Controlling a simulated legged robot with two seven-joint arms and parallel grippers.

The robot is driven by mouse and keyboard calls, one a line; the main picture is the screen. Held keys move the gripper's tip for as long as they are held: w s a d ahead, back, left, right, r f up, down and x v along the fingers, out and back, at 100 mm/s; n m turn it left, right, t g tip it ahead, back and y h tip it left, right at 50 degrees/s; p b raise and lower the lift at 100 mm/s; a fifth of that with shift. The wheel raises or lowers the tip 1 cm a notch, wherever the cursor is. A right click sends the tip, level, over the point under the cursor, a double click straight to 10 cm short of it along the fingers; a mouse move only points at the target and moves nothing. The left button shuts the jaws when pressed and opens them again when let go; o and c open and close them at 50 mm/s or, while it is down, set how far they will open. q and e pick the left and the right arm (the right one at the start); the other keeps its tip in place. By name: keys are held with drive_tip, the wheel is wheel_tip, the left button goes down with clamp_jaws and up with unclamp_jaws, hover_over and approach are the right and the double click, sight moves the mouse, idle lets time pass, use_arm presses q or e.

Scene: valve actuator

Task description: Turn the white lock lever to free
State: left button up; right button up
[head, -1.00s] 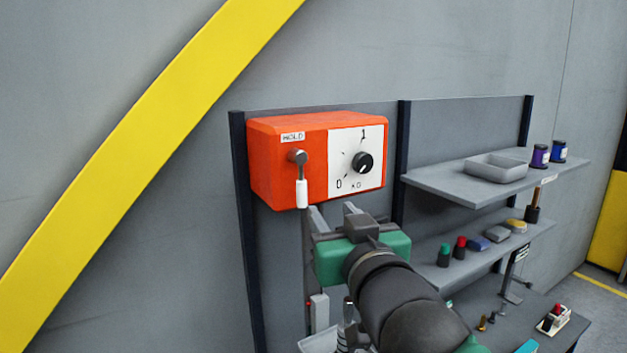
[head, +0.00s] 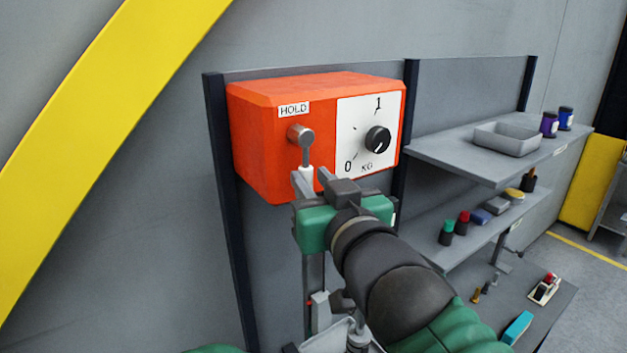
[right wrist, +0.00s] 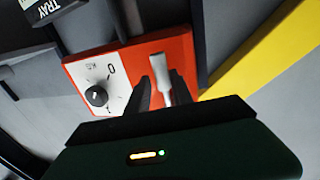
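The white lock lever (head: 306,171) hangs straight down from a round metal pivot (head: 301,136) on the orange actuator box (head: 265,150), below the HOLD label (head: 294,110). My right gripper (head: 313,182) is open at the lever's lower end, which its fingers partly hide in the head view. In the right wrist view, the lever's pale handle (right wrist: 160,68) shows between the two dark fingers of the gripper (right wrist: 164,88), with a gap visible. I cannot tell whether a finger touches it. My left gripper is out of view.
A black dial (head: 378,140) sits on the box's white panel, right of the lever. Shelves (head: 470,155) with a grey tray (head: 507,140), jars and small parts stand to the right. A dark post (head: 226,200) stands left of the box.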

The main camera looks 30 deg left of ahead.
drive_tip(key=shift+s+a, duration=0.25)
drive_tip(key=shift+a, duration=0.25)
drive_tip(key=c, duration=0.5)
drive_tip(key=shift+w+d+f, duration=0.15)
drive_tip(key=shift+w+d, duration=0.05)
drive_tip(key=shift+w, duration=0.15)
clamp_jaws()
drive_tip(key=shift+s, duration=0.15)
drive_tip(key=shift+a+f, duration=0.1)
drive_tip(key=shift+f, duration=0.15)
